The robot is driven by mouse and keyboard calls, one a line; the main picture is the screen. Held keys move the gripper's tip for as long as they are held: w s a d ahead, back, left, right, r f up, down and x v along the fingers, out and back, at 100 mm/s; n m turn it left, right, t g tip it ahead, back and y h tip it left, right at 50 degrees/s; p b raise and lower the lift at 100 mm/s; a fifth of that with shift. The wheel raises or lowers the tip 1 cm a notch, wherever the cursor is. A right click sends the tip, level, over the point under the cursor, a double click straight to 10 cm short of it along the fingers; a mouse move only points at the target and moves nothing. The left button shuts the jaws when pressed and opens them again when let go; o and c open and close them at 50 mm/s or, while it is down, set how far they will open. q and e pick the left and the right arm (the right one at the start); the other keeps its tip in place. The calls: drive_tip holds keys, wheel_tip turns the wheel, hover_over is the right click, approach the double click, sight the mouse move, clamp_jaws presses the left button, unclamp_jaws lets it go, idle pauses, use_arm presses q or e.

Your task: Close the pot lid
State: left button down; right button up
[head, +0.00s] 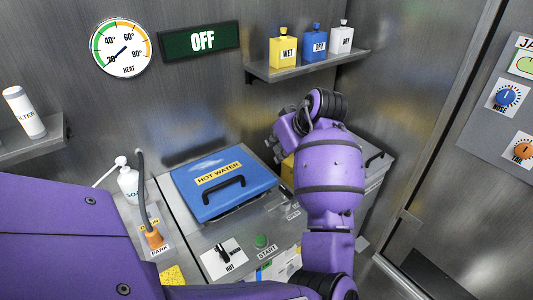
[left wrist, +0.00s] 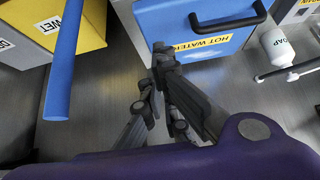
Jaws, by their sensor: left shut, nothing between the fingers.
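The blue lid (head: 195,185) labelled HOT WATER lies over a metal basin in the counter, left of the middle of the head view. It has a black handle (head: 224,187). Whether it is fully down, I cannot tell. In the left wrist view, the lid (left wrist: 180,22) fills the top middle, with its handle (left wrist: 233,22) at the upper right. My left gripper (left wrist: 160,55) is shut and empty, its fingertips near the lid's edge in that picture. Contact cannot be told. In the head view, my arm mostly hides its fingers. My right gripper is not in view.
A yellow WET bin (left wrist: 55,18) and a blue rod (left wrist: 66,65) show in the left wrist view. A soap bottle (head: 128,184) and grey hose (head: 143,190) stand left of the lid. Switch panel (head: 212,266) is in front. A shelf (head: 300,68) holds bottles above.

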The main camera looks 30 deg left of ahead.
use_arm(q)
drive_tip(key=x, duration=0.9)
drive_tip(key=shift+s+a, duration=0.1)
drive_tip(key=shift+s, duration=0.1)
wheel_tip(320, 180, down, 2)
drive_tip(key=shift+f, duration=0.95)
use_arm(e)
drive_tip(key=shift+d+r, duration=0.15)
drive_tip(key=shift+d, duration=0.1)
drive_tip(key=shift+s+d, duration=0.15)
